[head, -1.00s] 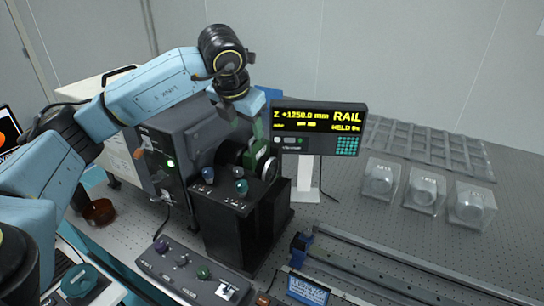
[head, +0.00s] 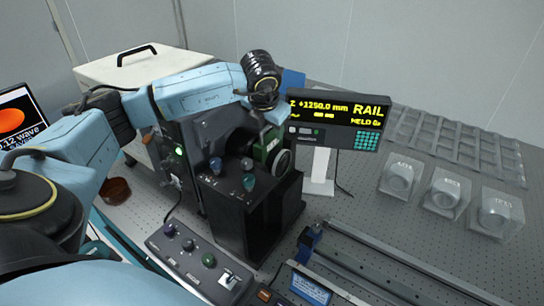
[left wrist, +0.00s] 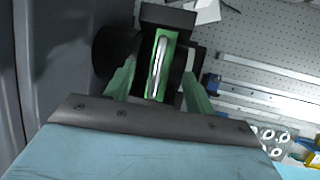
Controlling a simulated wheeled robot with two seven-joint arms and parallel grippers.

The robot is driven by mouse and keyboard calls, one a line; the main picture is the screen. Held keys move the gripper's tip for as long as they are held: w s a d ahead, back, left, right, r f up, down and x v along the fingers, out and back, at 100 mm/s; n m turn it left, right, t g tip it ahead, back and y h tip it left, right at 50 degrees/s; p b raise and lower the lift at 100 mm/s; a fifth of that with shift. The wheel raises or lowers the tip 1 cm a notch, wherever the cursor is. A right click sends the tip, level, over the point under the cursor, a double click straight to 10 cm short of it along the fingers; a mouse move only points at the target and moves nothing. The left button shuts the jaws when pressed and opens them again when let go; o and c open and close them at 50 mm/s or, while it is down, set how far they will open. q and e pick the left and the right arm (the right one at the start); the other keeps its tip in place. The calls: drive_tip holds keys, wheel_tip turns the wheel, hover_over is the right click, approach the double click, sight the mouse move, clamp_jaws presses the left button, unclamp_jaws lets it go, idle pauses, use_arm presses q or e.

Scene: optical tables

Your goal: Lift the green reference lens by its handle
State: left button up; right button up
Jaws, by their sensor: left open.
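The green reference lens (head: 270,146) stands upright at the top of a black stand (head: 262,212) beside a grey instrument housing. In the left wrist view the lens (left wrist: 160,66) shows edge-on as a green-framed piece with a pale middle. My left gripper (left wrist: 160,76) is open, with one green finger on each side of the lens and visible gaps to it. In the head view the left gripper (head: 268,128) comes down from above onto the lens, and its wrist partly hides the handle. My right gripper is not in view.
Small knobs (head: 248,182) stand on the black stand close left of the lens. A display (head: 338,120) stands behind right. A control box (head: 200,262) is in front. A rail (head: 375,260) and clear boxed optics (head: 446,193) are to the right.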

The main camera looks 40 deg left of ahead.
sight(271, 137)
use_arm(q)
drive_tip(key=x, duration=0.2)
drive_tip(key=shift+w+f+p, duration=0.1)
drive_tip(key=shift+f+p, duration=0.2)
drive_tip(key=shift+f, duration=0.05)
drive_tip(key=shift+w+f, duration=0.1)
drive_tip(key=shift+f, duration=0.3)
drive_tip(key=c, duration=1.2)
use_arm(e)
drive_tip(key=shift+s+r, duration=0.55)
use_arm(q)
drive_tip(key=shift+w, duration=0.1)
